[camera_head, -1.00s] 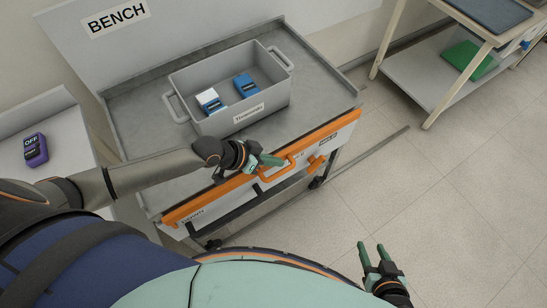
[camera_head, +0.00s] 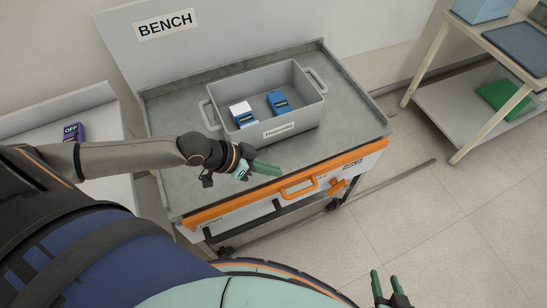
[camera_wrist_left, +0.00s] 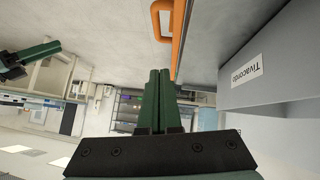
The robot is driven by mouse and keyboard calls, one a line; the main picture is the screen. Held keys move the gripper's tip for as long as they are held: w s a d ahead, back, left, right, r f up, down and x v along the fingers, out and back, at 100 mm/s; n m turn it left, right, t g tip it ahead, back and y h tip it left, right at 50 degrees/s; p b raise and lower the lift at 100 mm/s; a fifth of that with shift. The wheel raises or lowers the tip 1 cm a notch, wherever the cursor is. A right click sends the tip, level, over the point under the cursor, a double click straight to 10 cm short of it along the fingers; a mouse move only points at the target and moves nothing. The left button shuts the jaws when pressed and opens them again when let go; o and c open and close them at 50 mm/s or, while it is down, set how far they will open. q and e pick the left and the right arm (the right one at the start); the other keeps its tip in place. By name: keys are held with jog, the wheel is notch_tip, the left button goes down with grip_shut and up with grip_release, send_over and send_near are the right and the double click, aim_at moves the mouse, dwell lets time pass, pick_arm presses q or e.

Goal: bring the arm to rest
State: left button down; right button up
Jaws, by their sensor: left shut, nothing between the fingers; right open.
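My left gripper (camera_head: 264,168) is shut and empty. It hovers over the front part of the bench cart, in front of the grey tub, apart from the tub and from the orange handle. In the left wrist view its green fingers (camera_wrist_left: 160,95) lie together with nothing between them. My right gripper (camera_head: 384,284) is open and empty at the bottom of the head view, over the floor. It also shows at the left of the left wrist view (camera_wrist_left: 28,58).
The grey tub (camera_head: 304,118) on the cart holds two blue items, one with a white top. An orange handle (camera_head: 299,188) is on the cart's orange-edged front. A shelf table (camera_head: 500,50) stands at right. A purple device (camera_head: 73,132) lies at left. Floor at right is clear.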

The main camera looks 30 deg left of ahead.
dwell(0.3)
pick_arm(q)
jog(key=s+d+f+n+t, duration=0.2)
jog(key=d+f, duration=0.2)
jog(key=d, duration=0.1)
jog(key=s+a+f+n+t+y, duration=0.1)
jog(key=s+a+f+n+y, duration=0.1)
jog(key=s+f, duration=0.4)
jog(key=shift+s+a+f+n+y, duration=0.15)
jog(key=shift+s+a+n+y, duration=0.3)
jog(key=shift+y, duration=0.75)
